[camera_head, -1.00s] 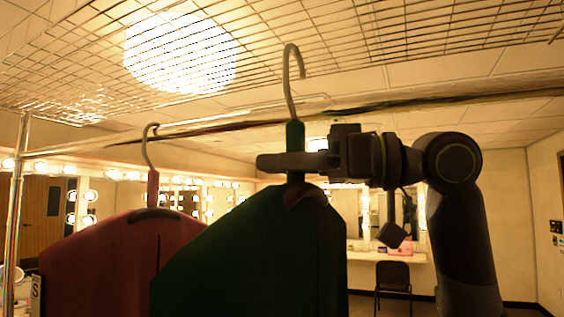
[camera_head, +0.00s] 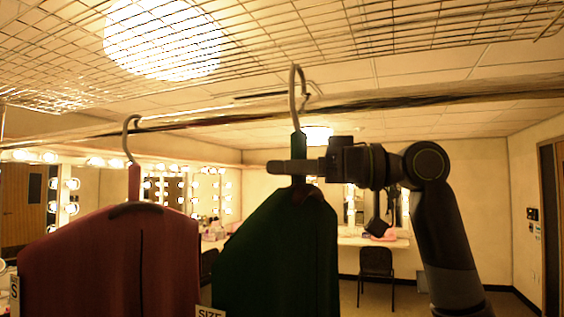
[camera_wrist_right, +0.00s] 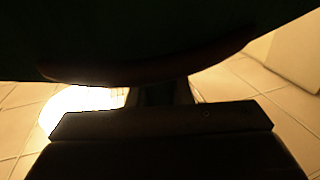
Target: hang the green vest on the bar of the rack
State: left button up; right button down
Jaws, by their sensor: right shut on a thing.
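The green vest (camera_head: 278,262) hangs on a hanger with a metal hook (camera_head: 293,92) and a green neck. My right gripper (camera_head: 292,167) is shut on this neck, just below the hook. The rack's bar (camera_head: 400,100) runs across the picture behind the hook's shaft. The hook's top shows above the bar line and its tip overlaps the bar in the picture; I cannot tell whether it is around the bar. In the right wrist view the dark vest (camera_wrist_right: 130,35) fills the top. My left gripper is not in view.
A red garment (camera_head: 110,260) hangs from the bar by its own hook, left of the vest and close to it. A wire grid (camera_head: 400,40) lies above the bar. The bar right of my arm is clear. A black chair (camera_head: 376,263) stands far behind.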

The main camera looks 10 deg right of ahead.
jog(key=shift+w+d+f+b, duration=0.15)
jog(key=shift+f+b, duration=0.2)
jog(key=shift+f, duration=0.25)
jog(key=shift+w+d+f+b, duration=0.15)
jog(key=shift+f+b, duration=0.15)
jog(key=shift+f, duration=0.25)
jog(key=shift+w+d+f+b, duration=0.15)
jog(key=shift+f+b, duration=0.2)
jog(key=shift+f, duration=0.25)
jog(key=shift+a, duration=0.1)
jog(key=c, duration=0.6)
grip_release()
